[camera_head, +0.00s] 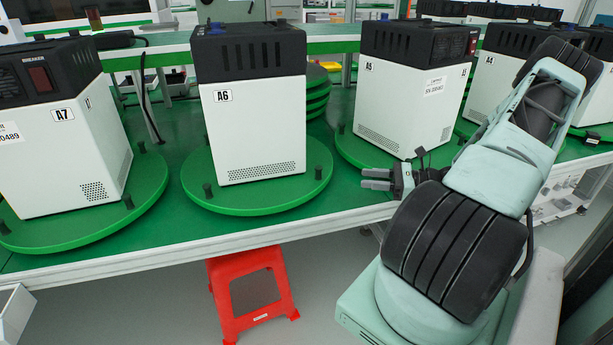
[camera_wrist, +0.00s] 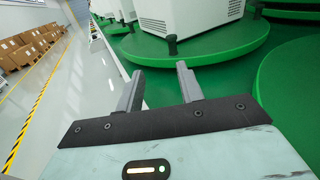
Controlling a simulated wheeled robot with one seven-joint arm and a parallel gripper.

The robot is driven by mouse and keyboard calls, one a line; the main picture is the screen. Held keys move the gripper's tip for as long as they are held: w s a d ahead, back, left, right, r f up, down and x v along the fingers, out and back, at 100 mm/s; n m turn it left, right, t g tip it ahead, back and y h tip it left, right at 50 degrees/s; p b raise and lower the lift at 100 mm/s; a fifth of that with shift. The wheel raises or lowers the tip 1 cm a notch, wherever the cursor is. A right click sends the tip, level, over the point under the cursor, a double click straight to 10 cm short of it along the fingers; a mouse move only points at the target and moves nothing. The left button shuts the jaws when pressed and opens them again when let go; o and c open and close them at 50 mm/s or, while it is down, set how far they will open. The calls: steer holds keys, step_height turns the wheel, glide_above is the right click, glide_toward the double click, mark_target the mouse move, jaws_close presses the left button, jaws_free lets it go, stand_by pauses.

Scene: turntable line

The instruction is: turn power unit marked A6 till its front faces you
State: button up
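The power unit marked A6 (camera_head: 250,125) is a white box with a black top, upright on a round green turntable (camera_head: 265,200) with short black pegs near its rim. The face towards me has the A6 label and a vent grille low down; no breaker panel shows on it. My gripper (camera_head: 376,179) is right of that turntable, near the table's front edge, fingers pointing left, apart from it. In the wrist view the two fingers (camera_wrist: 160,72) are spread with nothing between them. A turntable (camera_wrist: 220,48) lies ahead, apparently A6's.
Unit A7 (camera_head: 50,150), with a breaker panel, stands left on its own turntable, and unit A5 (camera_head: 410,95) stands right. A red stool (camera_head: 250,292) is under the table's front edge. Green discs (camera_head: 316,92) are stacked behind A6. The strip along the table's front is clear.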

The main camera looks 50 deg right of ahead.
mark_target(325, 168)
steer(key=shift+s+d+f+m+t+h, duration=0.4)
steer(key=shift+s+d+m+t+h, duration=0.3)
steer(key=shift+s+d+m, duration=0.1)
steer(key=p+x, duration=0.1)
steer(key=x, duration=1.6)
steer(key=shift+w+f+p, duration=0.1)
steer(key=shift+w+p, duration=0.05)
steer(key=shift+p, duration=0.25)
jaws_close()
steer(key=shift+w+d, duration=0.35)
steer(key=shift+d, duration=0.5)
steer(key=shift+w+d, duration=0.3)
steer(key=shift+d, duration=0.6)
steer(key=shift+w+d, duration=0.35)
steer(key=shift+d, duration=0.5)
